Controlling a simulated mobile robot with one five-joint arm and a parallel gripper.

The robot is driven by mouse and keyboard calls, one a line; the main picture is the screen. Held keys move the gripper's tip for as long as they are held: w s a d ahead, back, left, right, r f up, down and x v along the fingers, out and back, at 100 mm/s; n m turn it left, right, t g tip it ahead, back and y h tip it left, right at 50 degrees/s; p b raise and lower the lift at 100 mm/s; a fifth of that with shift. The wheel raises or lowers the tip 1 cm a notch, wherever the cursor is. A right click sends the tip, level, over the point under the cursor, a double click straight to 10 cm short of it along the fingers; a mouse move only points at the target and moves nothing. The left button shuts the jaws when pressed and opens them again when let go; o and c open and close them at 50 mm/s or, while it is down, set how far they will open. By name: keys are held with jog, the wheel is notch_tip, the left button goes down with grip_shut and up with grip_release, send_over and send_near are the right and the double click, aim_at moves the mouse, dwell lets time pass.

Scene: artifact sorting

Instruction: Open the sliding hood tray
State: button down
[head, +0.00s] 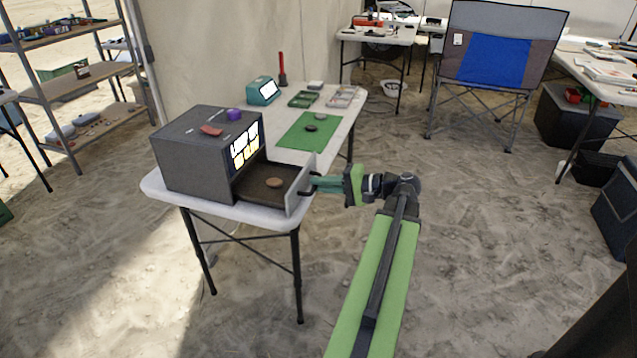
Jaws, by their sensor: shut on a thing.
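The grey hood box (195,160) stands on the near end of a white folding table. Its sliding tray (299,189) is pulled out toward the right, with its dark floor showing and a small brown round object (274,183) lying on it. My gripper (316,184) is at the tray's front panel, shut on the handle there. The handle is partly hidden by the fingers. My green arm reaches in from the lower right.
A purple piece (234,114) and a red piece (211,130) lie on top of the hood. A green mat (306,131) with dark round items, a teal device (263,90) and small trays (343,96) are farther back. Sandy floor is open right of the table.

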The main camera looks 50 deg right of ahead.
jog(key=c, duration=1.5)
grip_release()
jog(key=shift+w, duration=0.15)
jog(key=p+v, duration=0.3)
jog(key=v, duration=1.4)
jog(key=shift+p, duration=0.3)
